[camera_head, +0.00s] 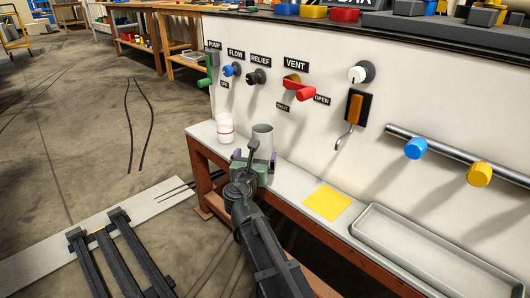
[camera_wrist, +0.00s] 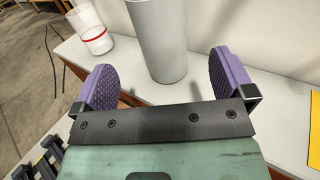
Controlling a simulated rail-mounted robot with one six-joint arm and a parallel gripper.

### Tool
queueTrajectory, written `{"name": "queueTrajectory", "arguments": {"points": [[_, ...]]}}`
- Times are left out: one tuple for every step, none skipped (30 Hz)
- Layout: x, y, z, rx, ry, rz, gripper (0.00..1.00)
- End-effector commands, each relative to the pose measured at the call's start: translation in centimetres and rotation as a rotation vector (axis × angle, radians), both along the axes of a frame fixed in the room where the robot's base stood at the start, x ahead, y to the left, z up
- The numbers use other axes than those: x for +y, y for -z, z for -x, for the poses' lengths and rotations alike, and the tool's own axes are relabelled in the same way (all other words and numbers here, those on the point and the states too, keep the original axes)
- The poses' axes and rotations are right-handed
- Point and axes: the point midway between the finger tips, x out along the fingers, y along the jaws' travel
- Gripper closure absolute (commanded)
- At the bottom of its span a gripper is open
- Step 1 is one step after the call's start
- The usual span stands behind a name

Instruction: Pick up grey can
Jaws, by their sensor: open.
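The grey can (camera_head: 263,138) stands upright on the white bench top near its left end, against the panel side. In the wrist view the grey can (camera_wrist: 158,42) is just beyond my gripper, in line with the gap between the purple finger pads. My gripper (camera_head: 253,160) is open and empty. It also shows in the wrist view (camera_wrist: 166,78), with one pad on each side and the can's base slightly ahead of them. The can's top is cut off in the wrist view.
A white cup with a red band (camera_head: 225,129) stands left of the can. A yellow square (camera_head: 327,202) and a long grey tray (camera_head: 420,255) lie to the right on the bench (camera_head: 290,183). The wall panel behind carries valves, a hook (camera_head: 345,139) and a rail with knobs.

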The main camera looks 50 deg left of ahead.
Motion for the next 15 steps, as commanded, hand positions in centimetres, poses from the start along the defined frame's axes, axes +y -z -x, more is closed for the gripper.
{"name": "queueTrajectory", "arguments": {"points": [[0.9,0.0,-0.9,0.001,0.002,-0.001,0.0],[1.3,0.0,-1.5,0.001,0.002,-0.001,0.0],[1.8,0.0,-2.2,0.001,0.003,-0.001,0.0],[2.2,0.0,-2.6,0.001,0.003,-0.001,0.0],[2.4,0.0,-2.9,0.001,0.002,-0.001,0.0],[2.6,0.0,-3.2,0.001,0.001,-0.002,0.0],[2.7,0.0,-3.3,0.001,0.001,-0.002,0.0],[2.7,0.0,-3.4,0.001,0.001,-0.002,0.0],[2.7,0.0,-3.4,0.001,0.001,-0.002,0.0],[2.7,0.0,-3.4,0.001,0.001,-0.002,0.0],[2.9,0.1,-3.6,0.001,0.001,-0.002,0.0],[3.2,0.1,-4.0,0.001,0.002,-0.002,0.0],[3.5,0.1,-4.3,0.001,0.002,-0.002,0.0],[3.8,0.2,-4.8,0.001,0.003,-0.002,0.0],[4.4,0.2,-5.4,0.001,0.003,-0.002,0.0]]}}
